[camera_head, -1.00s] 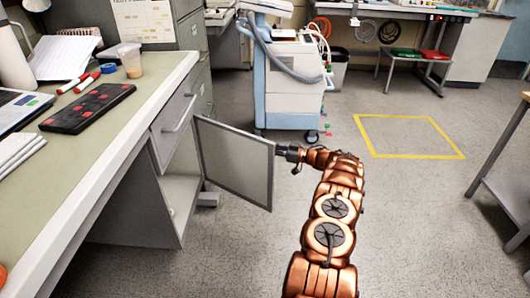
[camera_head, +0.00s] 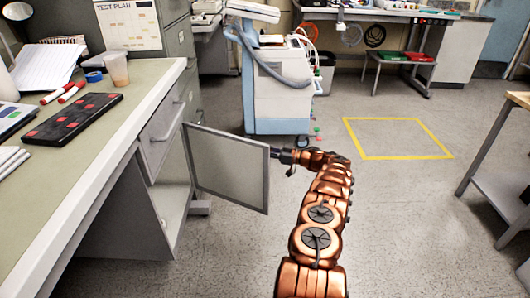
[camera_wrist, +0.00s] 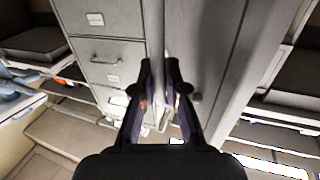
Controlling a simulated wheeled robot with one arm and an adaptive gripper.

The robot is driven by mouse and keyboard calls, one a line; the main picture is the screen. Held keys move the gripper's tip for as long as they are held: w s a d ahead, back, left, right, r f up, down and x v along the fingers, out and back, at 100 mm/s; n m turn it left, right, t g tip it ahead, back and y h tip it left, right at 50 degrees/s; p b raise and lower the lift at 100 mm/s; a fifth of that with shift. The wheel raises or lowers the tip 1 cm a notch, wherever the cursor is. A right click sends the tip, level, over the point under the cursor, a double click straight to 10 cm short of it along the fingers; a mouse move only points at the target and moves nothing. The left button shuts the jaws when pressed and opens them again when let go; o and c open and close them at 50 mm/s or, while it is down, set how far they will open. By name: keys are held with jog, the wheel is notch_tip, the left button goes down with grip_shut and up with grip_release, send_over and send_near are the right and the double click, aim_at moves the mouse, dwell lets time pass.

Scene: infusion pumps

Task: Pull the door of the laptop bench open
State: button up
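The door (camera_head: 228,170) of the laptop bench (camera_head: 140,110) stands well open, a pale grey panel in a darker frame, jutting right from the cabinet side. Its inner face shows in the head view. My gripper (camera_head: 276,154) is at the upper part of the door's free edge, its tips partly hidden by the door. In the wrist view, my gripper's two dark fingers (camera_wrist: 159,70) are a little apart, with a pale upright strip behind or between them. I cannot tell whether they clamp it. Any handle on the outer face is hidden.
A drawer (camera_head: 160,135) sits above the cabinet opening. A grey filing cabinet (camera_head: 180,40) stands behind the bench. A white and blue medical cart (camera_head: 280,90) stands beyond the door. A table (camera_head: 500,180) is at the right. The floor by the yellow marked square (camera_head: 398,138) is clear.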

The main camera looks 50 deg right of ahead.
jog(key=o, duration=0.5)
jog(key=shift+s+d, duration=0.1)
jog(key=shift+s, duration=0.05)
jog(key=shift+v, duration=5.9)
jog(key=shift+c, duration=0.4)
